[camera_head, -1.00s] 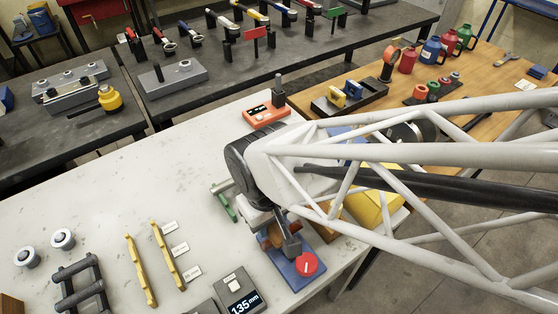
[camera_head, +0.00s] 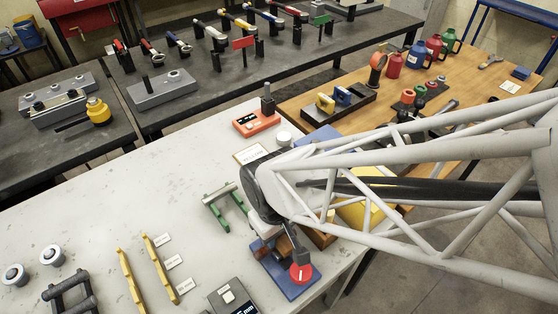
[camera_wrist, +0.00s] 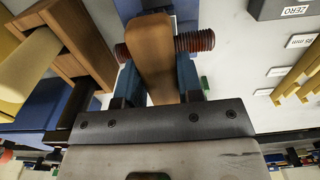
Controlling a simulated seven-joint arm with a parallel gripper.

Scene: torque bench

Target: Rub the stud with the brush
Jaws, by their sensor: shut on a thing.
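My gripper (camera_wrist: 158,82) is shut on the brown wooden handle of the brush (camera_wrist: 152,55) in the wrist view. The handle lies between the two dark blue-grey fingers. The reddish threaded stud (camera_wrist: 195,41) runs crosswise just beyond the fingers and shows on both sides of the brush. The brush covers the stud's middle; its bristles and whether they touch the thread cannot be told. In the head view my gripper (camera_head: 290,238) is low over the blue base (camera_head: 290,286), beside a red round disc (camera_head: 302,273) with a white mark. The stud is not clear there.
A wooden block (camera_wrist: 72,35) stands close left of the fingers in the wrist view. In the head view a green frame (camera_head: 224,208), yellow bars (camera_head: 160,268) and a grey display box (camera_head: 232,298) stand left of the base. The white bench further left has free room.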

